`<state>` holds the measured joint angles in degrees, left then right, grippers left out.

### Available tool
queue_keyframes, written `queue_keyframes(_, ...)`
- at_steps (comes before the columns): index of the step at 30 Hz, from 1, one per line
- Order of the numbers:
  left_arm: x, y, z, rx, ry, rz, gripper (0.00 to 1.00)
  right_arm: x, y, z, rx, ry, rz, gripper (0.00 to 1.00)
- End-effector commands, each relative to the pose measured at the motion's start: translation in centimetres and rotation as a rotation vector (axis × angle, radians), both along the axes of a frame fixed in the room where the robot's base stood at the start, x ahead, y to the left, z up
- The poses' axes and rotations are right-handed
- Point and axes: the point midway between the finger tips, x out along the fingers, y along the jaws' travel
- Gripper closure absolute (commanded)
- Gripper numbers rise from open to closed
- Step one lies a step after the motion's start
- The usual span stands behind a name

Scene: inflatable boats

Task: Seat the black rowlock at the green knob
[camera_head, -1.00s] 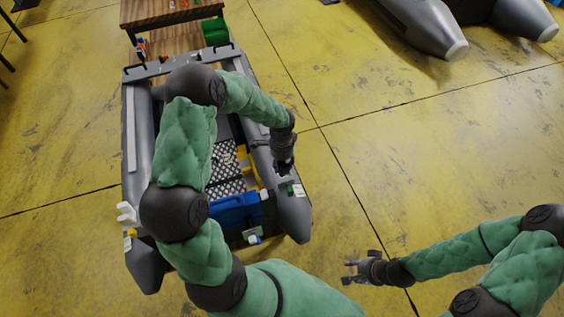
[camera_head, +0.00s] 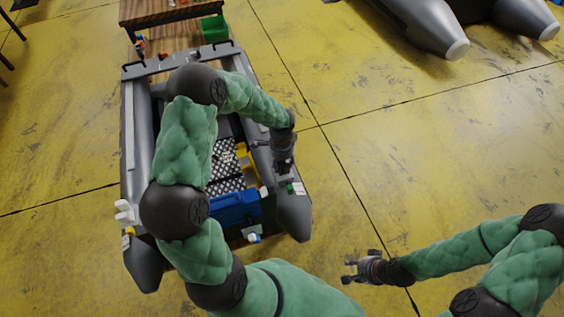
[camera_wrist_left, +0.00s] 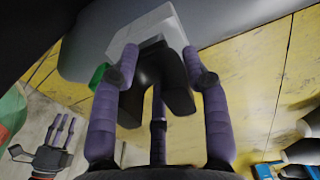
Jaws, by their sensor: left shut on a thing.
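My left gripper (camera_head: 284,172) is over the grey boat's right tube, just above the green knob (camera_head: 290,188) in the head view. In the left wrist view its purple fingers (camera_wrist_left: 160,85) are shut around the black rowlock (camera_wrist_left: 174,72). The rowlock's far end meets or overlaps a pale grey block (camera_wrist_left: 125,42); I cannot tell whether it is inside it. The green knob (camera_wrist_left: 98,77) shows beside the block, partly behind a finger. My right gripper (camera_head: 356,269) is open and empty over the floor, away from the boat.
The grey inflatable boat (camera_head: 143,140) lies under my left arm. A blue box (camera_head: 236,208) sits at its near end and a white fitting (camera_head: 125,212) on its left tube. A wooden table (camera_head: 165,10) stands behind.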

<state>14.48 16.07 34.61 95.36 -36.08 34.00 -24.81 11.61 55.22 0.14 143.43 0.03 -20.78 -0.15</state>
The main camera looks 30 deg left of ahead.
Motion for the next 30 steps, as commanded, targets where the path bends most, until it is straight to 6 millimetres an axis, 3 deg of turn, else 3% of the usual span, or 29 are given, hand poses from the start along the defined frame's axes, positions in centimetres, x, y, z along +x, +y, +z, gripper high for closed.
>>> queue_keyframes(9, 0.0, 0.0, -0.2, 0.0, 0.0, 0.0, 0.89, 0.0, 0.0, -0.1, 0.0, 0.0, 0.0, 0.6)
queue_keyframes(10, 0.0, 0.0, -0.2, 0.0, 0.0, 0.0, 0.48, 0.0, 0.0, -0.1, 0.0, 0.0, 0.0, 0.6)
queue_keyframes(12, 0.0, 0.0, -0.2, 0.001, -0.001, 0.0, 0.29, 0.0, 0.0, -0.1, 0.0, 0.0, 0.0, 0.6)
queue_keyframes(13, 0.0, 0.0, -0.2, 0.001, -0.001, 0.0, 0.26, 0.0, 0.0, -0.1, 0.0, 0.0, 0.0, 0.6)
queue_keyframes(23, 0.0, 0.0, -0.1, 0.0, 0.0, 0.0, 0.26, 0.0, 0.0, -0.1, 0.0, 0.0, 0.0, 0.6)
queue_keyframes(30, 0.1, 0.1, 2.5, 0.001, -0.005, 0.0, 0.26, 0.0, 0.0, -0.1, 0.0, 0.0, 0.0, 0.6)
